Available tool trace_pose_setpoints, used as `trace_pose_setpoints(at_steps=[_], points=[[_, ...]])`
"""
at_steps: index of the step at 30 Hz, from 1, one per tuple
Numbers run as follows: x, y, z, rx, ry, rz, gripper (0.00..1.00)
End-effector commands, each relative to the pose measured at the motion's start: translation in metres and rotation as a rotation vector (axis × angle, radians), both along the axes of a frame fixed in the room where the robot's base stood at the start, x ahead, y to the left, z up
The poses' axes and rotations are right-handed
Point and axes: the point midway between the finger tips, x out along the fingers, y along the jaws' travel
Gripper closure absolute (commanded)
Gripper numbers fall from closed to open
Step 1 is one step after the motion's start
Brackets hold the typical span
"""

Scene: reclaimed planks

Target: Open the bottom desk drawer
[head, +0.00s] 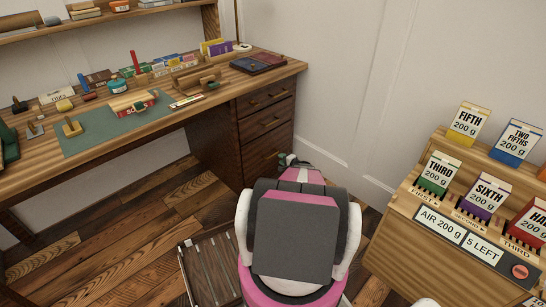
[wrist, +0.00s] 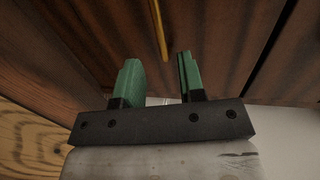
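The wooden desk (head: 214,142) has a stack of drawers at its right end, and all of them look shut. The bottom drawer (head: 258,160) is the lowest dark wood front, partly hidden by my arm. In the wrist view a brass bar handle (wrist: 159,28) runs up and down the picture on a dark wood front. My gripper (wrist: 159,72) is open, with its green fingers apart and nothing between them. The handle lies just beyond the fingertips, in line with the gap. In the head view my gripper (head: 286,158) is low beside the drawer fronts.
The desktop holds a green mat (head: 88,133), a red and cream case (head: 133,102), several small boxes and a dark folder (head: 258,63). A wooden display stand (head: 425,252) with labelled packets stands at the right. A white wall is behind. Plank floor (head: 110,240) is open at the left.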

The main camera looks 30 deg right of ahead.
Motion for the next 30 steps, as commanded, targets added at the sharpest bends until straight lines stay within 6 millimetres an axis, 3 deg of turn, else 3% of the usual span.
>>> trace_pose_setpoints(at_steps=[6,12,26,27,30], points=[[0.041,0.011,-0.01,-0.001,0.001,0.003,0.64],[0.066,0.018,-0.016,0.0,0.001,0.002,0.64],[0.077,0.023,-0.017,0.0,0.001,0.002,0.64],[0.077,0.023,-0.017,0.0,0.001,0.002,0.67],[0.077,0.023,-0.017,0.0,0.001,0.002,0.99]])
